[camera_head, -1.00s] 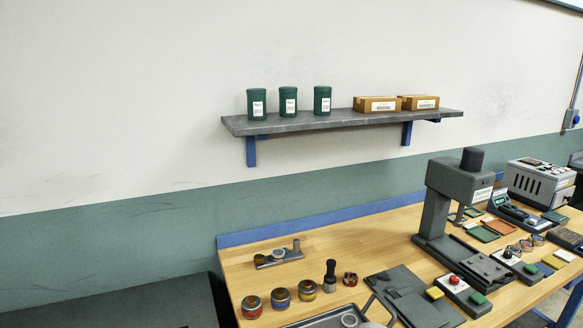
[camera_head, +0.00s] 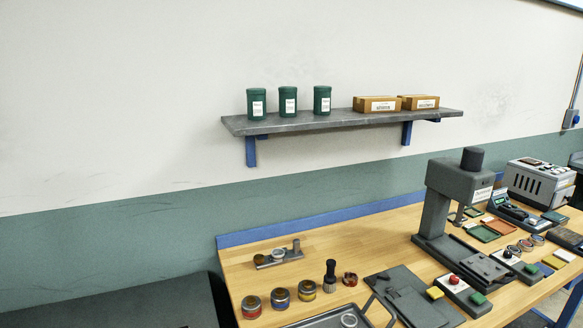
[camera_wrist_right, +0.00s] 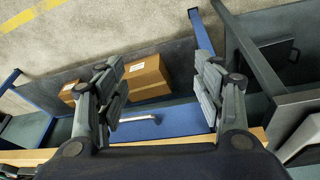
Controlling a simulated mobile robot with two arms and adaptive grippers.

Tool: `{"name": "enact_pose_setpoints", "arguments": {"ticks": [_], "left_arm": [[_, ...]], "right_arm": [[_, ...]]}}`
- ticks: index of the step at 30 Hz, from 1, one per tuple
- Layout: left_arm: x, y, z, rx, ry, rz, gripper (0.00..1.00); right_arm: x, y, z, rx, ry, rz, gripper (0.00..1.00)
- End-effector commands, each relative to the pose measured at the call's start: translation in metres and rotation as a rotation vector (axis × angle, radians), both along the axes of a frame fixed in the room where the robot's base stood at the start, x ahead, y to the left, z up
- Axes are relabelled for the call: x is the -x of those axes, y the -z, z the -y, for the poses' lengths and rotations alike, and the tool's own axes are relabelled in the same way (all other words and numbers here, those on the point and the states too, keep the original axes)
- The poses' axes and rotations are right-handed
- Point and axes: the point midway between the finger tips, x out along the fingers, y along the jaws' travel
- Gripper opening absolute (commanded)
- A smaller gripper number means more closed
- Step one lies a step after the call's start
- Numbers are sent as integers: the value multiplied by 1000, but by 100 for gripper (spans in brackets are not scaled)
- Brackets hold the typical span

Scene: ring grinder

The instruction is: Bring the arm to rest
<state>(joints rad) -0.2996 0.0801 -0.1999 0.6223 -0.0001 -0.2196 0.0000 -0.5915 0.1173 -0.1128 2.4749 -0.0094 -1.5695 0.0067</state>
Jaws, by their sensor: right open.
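My right gripper (camera_wrist_right: 161,95) shows in the right wrist view. Its two fingers stand wide apart with nothing between them. Below it I see a blue surface with a pale handle (camera_wrist_right: 141,119), a cardboard box (camera_wrist_right: 147,78) and the floor (camera_wrist_right: 150,25). Neither gripper shows in the head view now. My left gripper is in no view.
In the head view a wooden workbench (camera_head: 350,255) holds a grey press (camera_head: 452,205), several small tins (camera_head: 280,297), a brush (camera_head: 330,277) and a tray (camera_head: 325,318). A shelf (camera_head: 340,122) with green canisters and boxes hangs above. A wooden edge (camera_wrist_right: 35,156) shows close to my right gripper.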

Motion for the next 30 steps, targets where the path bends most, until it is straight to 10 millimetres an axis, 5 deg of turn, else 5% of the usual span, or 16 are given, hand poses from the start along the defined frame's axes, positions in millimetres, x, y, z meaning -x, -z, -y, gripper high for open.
{"name": "enact_pose_setpoints", "arguments": {"ticks": [11, 16, 23, 30], "left_arm": [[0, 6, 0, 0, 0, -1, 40], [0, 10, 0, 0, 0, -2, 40], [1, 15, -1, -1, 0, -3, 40], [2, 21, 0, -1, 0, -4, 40]], "right_arm": [[-17, 118, -7, -5, -21, -48, 62], [-9, 197, -8, -3, -28, -81, 62], [28, 302, -3, 1, -36, -126, 62], [93, 389, 7, 7, -47, -171, 62]]}}
